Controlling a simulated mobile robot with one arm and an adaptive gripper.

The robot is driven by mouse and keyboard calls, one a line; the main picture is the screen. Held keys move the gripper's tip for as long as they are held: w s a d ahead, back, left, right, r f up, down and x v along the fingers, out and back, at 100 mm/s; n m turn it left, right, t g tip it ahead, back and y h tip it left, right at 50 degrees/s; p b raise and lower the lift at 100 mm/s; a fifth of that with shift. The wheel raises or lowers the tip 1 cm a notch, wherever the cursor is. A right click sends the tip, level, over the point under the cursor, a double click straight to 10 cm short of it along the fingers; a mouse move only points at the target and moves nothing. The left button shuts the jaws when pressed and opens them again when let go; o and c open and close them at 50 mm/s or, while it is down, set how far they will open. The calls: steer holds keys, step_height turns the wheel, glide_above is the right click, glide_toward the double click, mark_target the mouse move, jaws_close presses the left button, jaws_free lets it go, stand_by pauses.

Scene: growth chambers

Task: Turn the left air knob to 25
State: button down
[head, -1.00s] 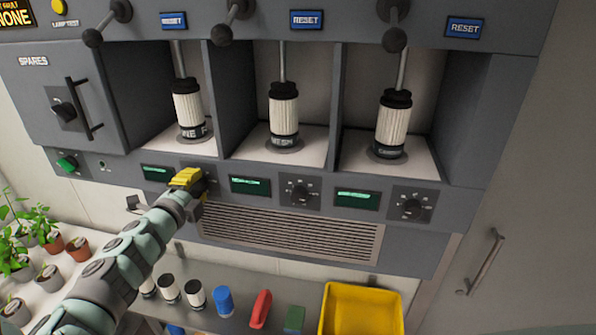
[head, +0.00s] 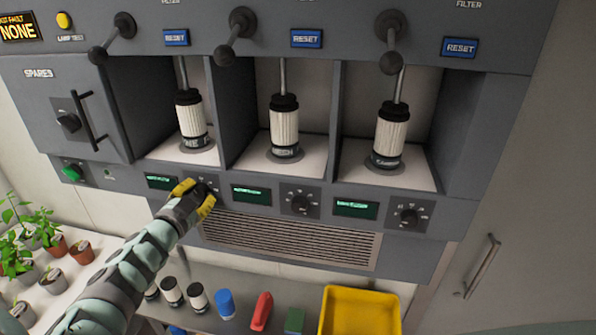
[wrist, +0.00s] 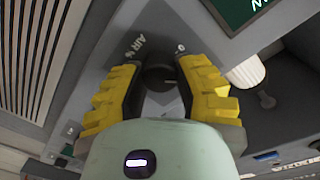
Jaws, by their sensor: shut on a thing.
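The left air knob is the leftmost of three dark dials on the grey panel. In the head view my gripper (head: 196,196) covers most of it. In the wrist view the dark knob (wrist: 158,78) sits between my yellow fingers (wrist: 160,85), on a plate marked "AIR %" with a 0 near the top. My gripper is shut on the knob, with a finger on each side. The knob's pointer and most scale numbers are hidden or too small to read. A green display (head: 162,182) is left of the knob; its text is unreadable.
The middle knob (head: 300,203) and right knob (head: 408,215) are in the same row. Three filter cartridges stand in bays above, under ball-ended levers. A vent grille (head: 290,240) is below. Pots, bottles and a yellow tray (head: 362,286) are lower down.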

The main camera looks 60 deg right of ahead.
steer(key=shift+f+n, duration=0.1)
steer(key=shift+n, duration=0.5)
steer(key=c, duration=0.6)
jaws_free()
steer(key=shift+a, duration=0.1)
steer(key=shift+s+a, duration=0.1)
steer(key=shift+a, duration=0.45)
steer(key=v, duration=1)
steer(key=shift+s+a, duration=0.25)
steer(key=shift+a, duration=0.05)
